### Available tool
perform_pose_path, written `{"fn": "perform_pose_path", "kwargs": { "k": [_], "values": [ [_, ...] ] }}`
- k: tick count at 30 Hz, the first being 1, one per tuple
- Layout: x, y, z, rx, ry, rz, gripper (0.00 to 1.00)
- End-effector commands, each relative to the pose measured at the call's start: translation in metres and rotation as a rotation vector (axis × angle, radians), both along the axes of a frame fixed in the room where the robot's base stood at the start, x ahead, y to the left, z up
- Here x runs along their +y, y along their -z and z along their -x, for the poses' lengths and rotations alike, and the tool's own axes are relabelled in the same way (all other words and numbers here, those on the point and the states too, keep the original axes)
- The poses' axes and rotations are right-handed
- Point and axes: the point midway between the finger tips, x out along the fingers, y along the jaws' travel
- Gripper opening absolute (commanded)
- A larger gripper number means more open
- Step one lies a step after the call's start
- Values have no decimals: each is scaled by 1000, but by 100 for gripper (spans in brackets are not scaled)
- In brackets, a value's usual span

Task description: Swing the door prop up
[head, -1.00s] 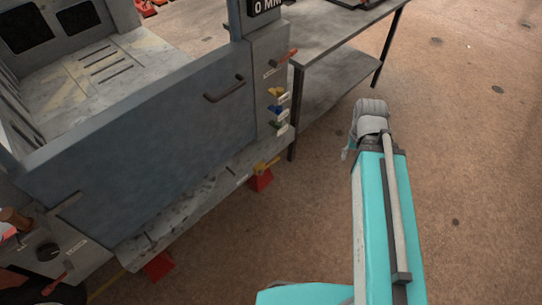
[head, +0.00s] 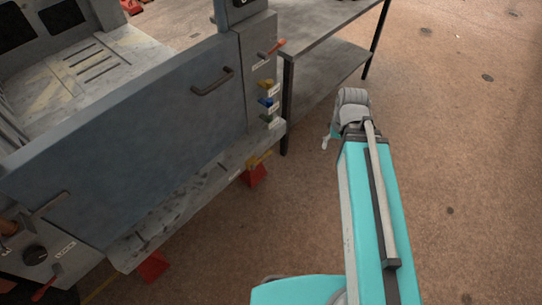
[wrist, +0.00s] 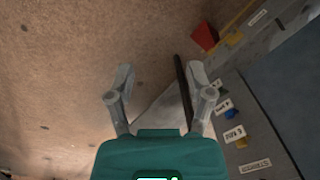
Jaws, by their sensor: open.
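The blue-grey door panel (head: 140,140) with a dark handle (head: 212,82) stands closed across the machine's front. No part is clearly readable as the door prop. A dark bar (head: 45,213) lies at the door's left end. My gripper (wrist: 161,80) is open and empty, pointing down. In the head view it hangs right of the machine's corner post, apart from it, its fingers partly hidden by my arm.
Red feet (head: 253,176) support the machine. Floor on the right is clear.

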Motion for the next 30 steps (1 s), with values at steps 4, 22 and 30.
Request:
{"fn": "perform_pose_path", "kwargs": {
  "k": [4,22,30],
  "values": [
    [18,33,-11,-6,4,-59,68],
    [55,138,-56,-37,54,-352,68],
    [69,180,-77,-51,78,-483,68]
  ]
}}
